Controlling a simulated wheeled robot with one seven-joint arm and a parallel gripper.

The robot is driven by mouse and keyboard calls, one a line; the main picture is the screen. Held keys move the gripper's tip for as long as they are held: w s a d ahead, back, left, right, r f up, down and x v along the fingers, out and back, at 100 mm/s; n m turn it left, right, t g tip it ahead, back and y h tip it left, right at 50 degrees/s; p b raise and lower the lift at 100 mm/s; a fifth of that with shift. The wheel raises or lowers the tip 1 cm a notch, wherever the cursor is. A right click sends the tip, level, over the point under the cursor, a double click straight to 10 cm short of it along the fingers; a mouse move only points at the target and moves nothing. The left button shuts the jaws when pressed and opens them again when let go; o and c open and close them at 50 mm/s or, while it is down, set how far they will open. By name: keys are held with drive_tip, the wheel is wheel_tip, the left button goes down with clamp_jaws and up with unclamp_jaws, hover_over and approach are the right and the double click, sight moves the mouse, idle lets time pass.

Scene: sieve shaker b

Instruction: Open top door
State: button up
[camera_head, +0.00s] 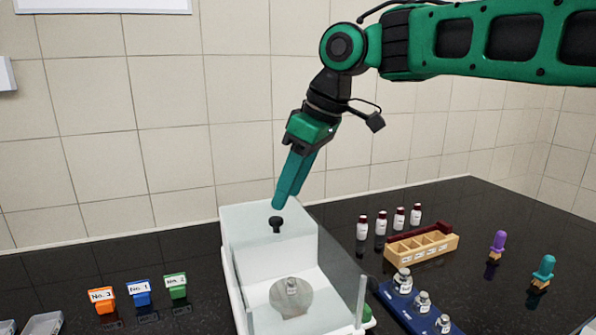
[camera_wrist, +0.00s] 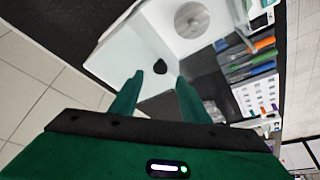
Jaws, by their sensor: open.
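A white box-like instrument (camera_head: 240,262) with clear panels stands on the dark counter in the head view. A black knob (camera_head: 276,222) sits on its upper part; it also shows in the wrist view (camera_wrist: 160,67). The top door's own edges are hard to make out. Inside is a round grey plate (camera_head: 291,304); it also shows in the wrist view (camera_wrist: 191,19). My green gripper (camera_head: 278,203) points down at the knob. In the wrist view its fingers (camera_wrist: 158,82) are apart, with the knob just beyond and between the tips. I cannot tell whether they touch it.
Orange, blue and green labelled blocks (camera_head: 143,293) stand left of the instrument. The tiled wall is behind.

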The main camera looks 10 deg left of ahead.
drive_tip(key=shift+v, duration=2.55)
drive_tip(key=s+d+f+m+h, duration=0.1)
drive_tip(key=d+f+m, duration=0.3)
drive_tip(key=d, duration=0.5)
drive_tip(key=d+f+m+h, duration=0.1)
drive_tip(key=d+f+m, duration=0.25)
drive_tip(key=d, duration=0.65)
drive_tip(key=s+d+f+m, duration=0.1)
drive_tip(key=d+f+m, duration=0.35)
drive_tip(key=d, duration=0.45)
drive_tip(key=s+d+f+m+h, duration=0.1)
drive_tip(key=s+d+f+m, duration=0.3)
drive_tip(key=s+d+f, duration=0.3)
drive_tip(key=s+d+f+m+g+h, duration=0.1)
drive_tip(key=s+d+f+m, duration=0.3)
drive_tip(key=s+d+f, duration=0.4)
drive_tip(key=s+d, duration=0.2)
drive_tip(key=s, duration=0.5)
drive_tip(key=shift+d+m, duration=0.4)
drive_tip(key=shift+f+g, duration=0.1)
drive_tip(key=shift+g, duration=0.2)
